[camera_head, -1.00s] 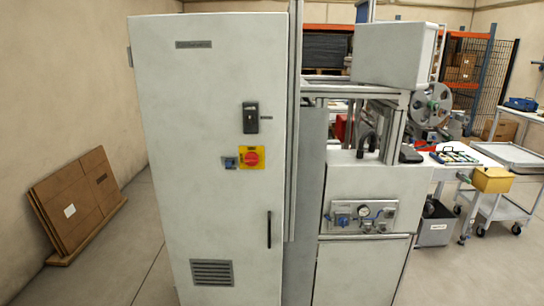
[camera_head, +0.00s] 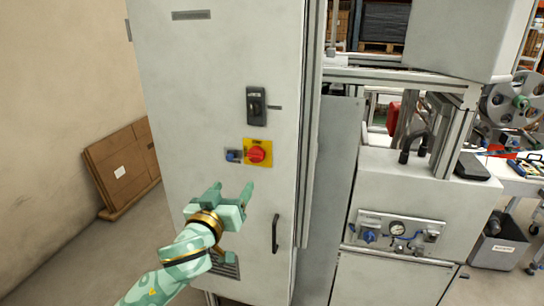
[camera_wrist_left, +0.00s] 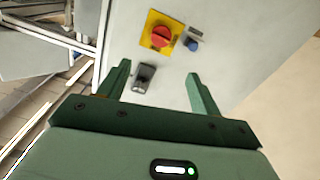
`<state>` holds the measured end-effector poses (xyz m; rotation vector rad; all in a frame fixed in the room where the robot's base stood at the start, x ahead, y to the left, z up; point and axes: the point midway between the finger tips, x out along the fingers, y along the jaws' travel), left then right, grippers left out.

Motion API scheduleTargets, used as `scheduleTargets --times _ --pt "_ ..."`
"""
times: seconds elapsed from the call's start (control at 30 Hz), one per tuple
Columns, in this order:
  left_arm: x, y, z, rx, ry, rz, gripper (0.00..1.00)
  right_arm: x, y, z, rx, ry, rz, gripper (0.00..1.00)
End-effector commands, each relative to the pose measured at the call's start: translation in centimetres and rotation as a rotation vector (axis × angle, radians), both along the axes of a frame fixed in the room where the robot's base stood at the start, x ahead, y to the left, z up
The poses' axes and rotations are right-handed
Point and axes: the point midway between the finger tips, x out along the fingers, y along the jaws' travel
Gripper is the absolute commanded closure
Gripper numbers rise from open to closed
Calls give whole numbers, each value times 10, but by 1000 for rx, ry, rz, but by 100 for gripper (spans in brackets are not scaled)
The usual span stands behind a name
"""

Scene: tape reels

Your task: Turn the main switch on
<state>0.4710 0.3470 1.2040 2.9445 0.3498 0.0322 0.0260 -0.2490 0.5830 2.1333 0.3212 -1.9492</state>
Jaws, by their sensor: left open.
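The main switch (camera_head: 257,153) is a red rotary knob on a yellow plate on the door of a tall white cabinet (camera_head: 215,80). It also shows in the left wrist view (camera_wrist_left: 161,36), ahead of the fingers and apart from them. The exact angle of its handle is hard to tell. My left gripper (camera_head: 232,190) is open and empty, below and slightly left of the switch in the head view. Its two fingers (camera_wrist_left: 158,82) are spread in the wrist view. My right gripper is not in view.
A small blue switch (camera_head: 234,155) sits left of the main switch, and a dark latch (camera_head: 256,106) above it. A black door handle (camera_head: 275,233) is at lower right. A machine with a gauge panel (camera_head: 397,232) stands to the right. Flat cardboard (camera_head: 122,167) leans on the left wall.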

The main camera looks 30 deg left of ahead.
Motion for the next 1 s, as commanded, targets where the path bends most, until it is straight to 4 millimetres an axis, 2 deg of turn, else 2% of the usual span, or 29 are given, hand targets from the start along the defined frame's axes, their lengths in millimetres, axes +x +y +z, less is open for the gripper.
scheduleTargets --times 0.17,0.5,0.7,0.83,1.0 --pt "18 4 0 -18 -5 -1 35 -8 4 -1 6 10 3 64" --pt "100 24 0 -15 -5 0 35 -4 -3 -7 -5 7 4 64" --pt "139 33 -1 -17 -4 0 35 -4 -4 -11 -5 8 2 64" --pt "152 37 -1 -18 -3 0 35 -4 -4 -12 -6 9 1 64" --pt "159 38 -1 -18 -3 -2 35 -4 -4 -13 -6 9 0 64"
